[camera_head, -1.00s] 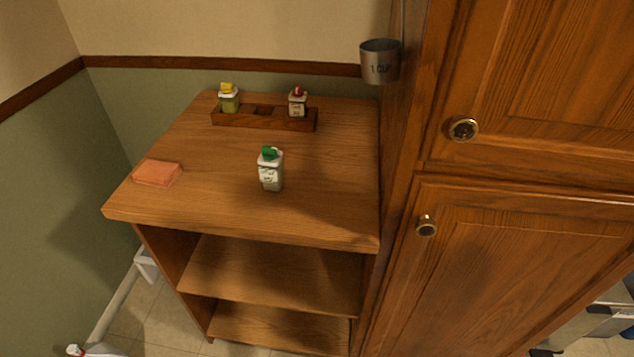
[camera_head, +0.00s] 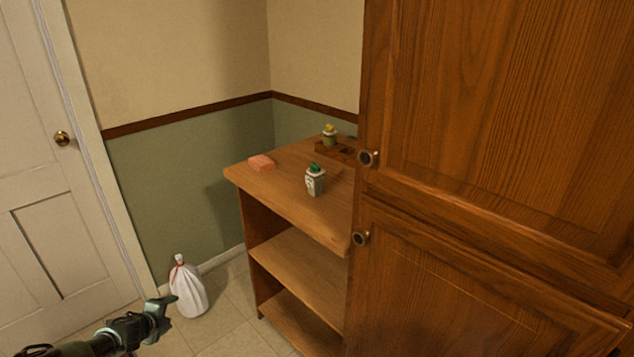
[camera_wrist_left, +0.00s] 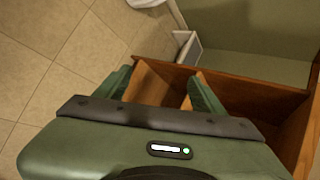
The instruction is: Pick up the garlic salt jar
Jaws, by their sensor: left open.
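A jar with a green cap and pale label (camera_head: 315,182) stands upright on the wooden shelf top (camera_head: 285,195), near its front. A second jar, with a yellow cap (camera_head: 329,137), stands in the dark wooden rack (camera_head: 334,152) at the back. I cannot read either label, so I cannot tell which is the garlic salt. My left gripper (camera_head: 163,312) is low at the lower left, over the floor and well apart from the jars. In the left wrist view the left gripper (camera_wrist_left: 160,90) is open and empty, with shelf boards beyond its fingers. My right gripper is not in view.
A tall wooden cabinet (camera_head: 480,170) with round knobs stands at right and hides part of the shelf top. An orange sponge-like block (camera_head: 262,163) lies at the top's left. A white tied bag (camera_head: 186,288) sits on the floor by the wall. Floor is clear between bag and shelf.

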